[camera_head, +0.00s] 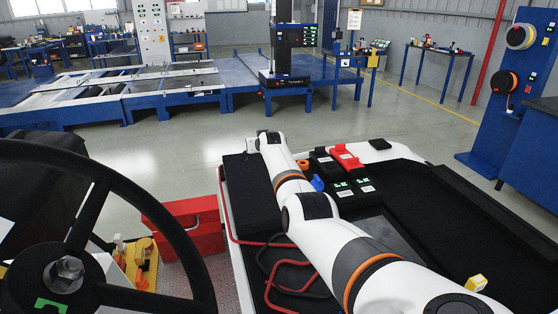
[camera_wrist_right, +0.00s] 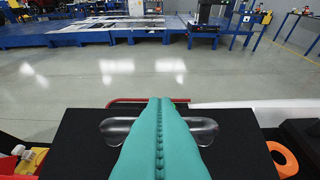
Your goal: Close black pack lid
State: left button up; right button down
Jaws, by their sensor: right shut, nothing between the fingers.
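The black pack (camera_head: 246,195) sits at the left side of the cart in the head view, partly hidden behind my right arm. In the right wrist view its flat black top (camera_wrist_right: 85,140) fills the lower middle, with a clear rounded piece (camera_wrist_right: 118,128) showing on both sides of my fingers. My right gripper (camera_wrist_right: 160,102) has teal fingers pressed together with nothing between them, over the black top. I cannot tell whether they touch it or whether the lid is fully down. In the head view the fingers are hidden by my wrist. My left gripper is not in view.
An orange ring (camera_wrist_right: 283,158) lies right of the pack. Red and black items (camera_head: 347,157) stand beyond my right forearm. Red and black cables (camera_head: 285,268) lie in front of the pack. A red toolbox (camera_head: 190,225) and steering wheel (camera_head: 65,270) are at left.

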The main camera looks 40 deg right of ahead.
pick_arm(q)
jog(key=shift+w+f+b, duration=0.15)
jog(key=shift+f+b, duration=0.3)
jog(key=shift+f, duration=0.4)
pick_arm(e)
jog(key=shift+w+d+f, duration=0.1)
jog(key=shift+w+f, duration=0.1)
jog(key=shift+f, duration=0.2)
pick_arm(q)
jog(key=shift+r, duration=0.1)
pick_arm(e)
jog(key=shift+r, duration=0.1)
